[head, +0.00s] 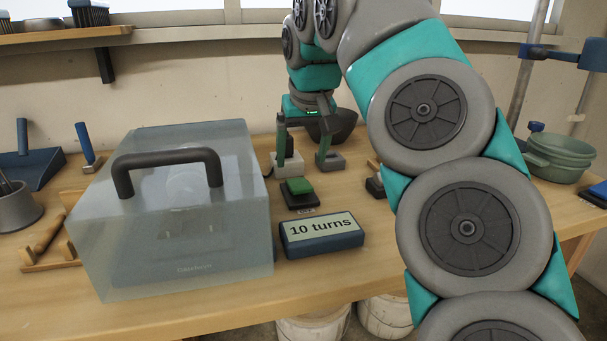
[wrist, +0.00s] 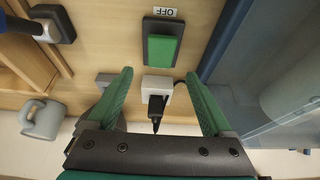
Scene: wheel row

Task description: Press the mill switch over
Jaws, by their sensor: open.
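The mill switch is a green rocker (head: 299,187) on a dark base, standing on the bench to the right of the clear box. In the wrist view the switch (wrist: 163,50) has a label beside it reading OFF. My gripper (head: 303,152) is open and empty, above and behind the switch in the head view. In the wrist view my gripper's fingers (wrist: 160,74) are spread wide, with the switch beyond their tips and nothing between them touching it. A see-through box (head: 185,225) with a dark handle stands left of the switch; its contents are blurred.
A sign reading 10 turns (head: 322,236) lies in front of the switch. A pale socket with a black plug (wrist: 157,88) sits between my fingers in the wrist view. A grey mug (wrist: 42,121) is to the left there. Green pots (head: 558,158) stand at the far right.

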